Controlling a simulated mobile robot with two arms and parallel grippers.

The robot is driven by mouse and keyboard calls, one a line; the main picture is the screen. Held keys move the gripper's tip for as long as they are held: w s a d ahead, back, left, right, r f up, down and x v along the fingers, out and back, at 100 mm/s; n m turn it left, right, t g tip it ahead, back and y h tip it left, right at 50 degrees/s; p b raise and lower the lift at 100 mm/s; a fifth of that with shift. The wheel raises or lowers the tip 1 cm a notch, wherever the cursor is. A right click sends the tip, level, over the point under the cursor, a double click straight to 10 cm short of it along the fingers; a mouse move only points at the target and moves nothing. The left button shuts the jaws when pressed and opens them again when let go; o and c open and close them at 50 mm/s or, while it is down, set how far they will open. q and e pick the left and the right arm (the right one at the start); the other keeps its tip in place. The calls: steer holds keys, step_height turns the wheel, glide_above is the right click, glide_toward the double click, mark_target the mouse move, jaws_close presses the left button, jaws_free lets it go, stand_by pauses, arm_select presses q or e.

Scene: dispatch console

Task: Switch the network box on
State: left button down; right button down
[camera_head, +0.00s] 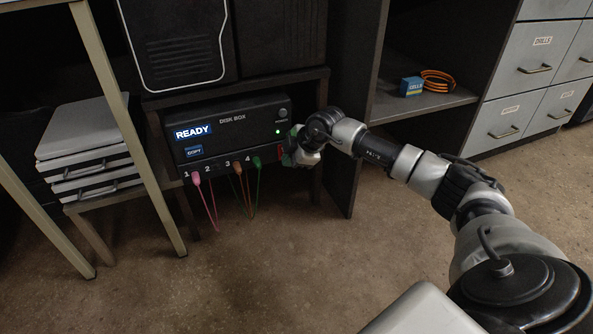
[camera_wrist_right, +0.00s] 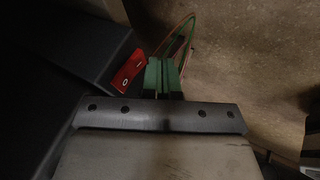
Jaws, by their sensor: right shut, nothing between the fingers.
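A black box labelled DISK BOX (camera_head: 232,118) sits on a low shelf, with a lit READY display and a lit green light. No label in view reads network box. A red rocker switch marked I and O (camera_wrist_right: 127,71) is on the box's side in the right wrist view; which way it is pressed I cannot tell. My right gripper (camera_head: 292,154) is at the box's right end. In the right wrist view its green fingers (camera_wrist_right: 164,76) are shut and empty, just right of the switch; contact is unclear. My left gripper is out of view.
Pink, orange and green cables hang from the box's numbered front ports. A dark upright panel (camera_head: 345,170) stands right of the box. A blue box (camera_head: 411,86) and an orange cable coil (camera_head: 437,81) lie on a shelf. Grey drawers (camera_head: 508,125) stand right; the floor in front is clear.

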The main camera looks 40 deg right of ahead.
steer(key=shift+w+d, duration=0.1)
steer(key=shift+w, duration=0.35)
steer(key=shift+w+d+f+p, duration=0.1)
steer(key=shift+w+p, duration=0.15)
steer(key=shift+p, duration=0.5)
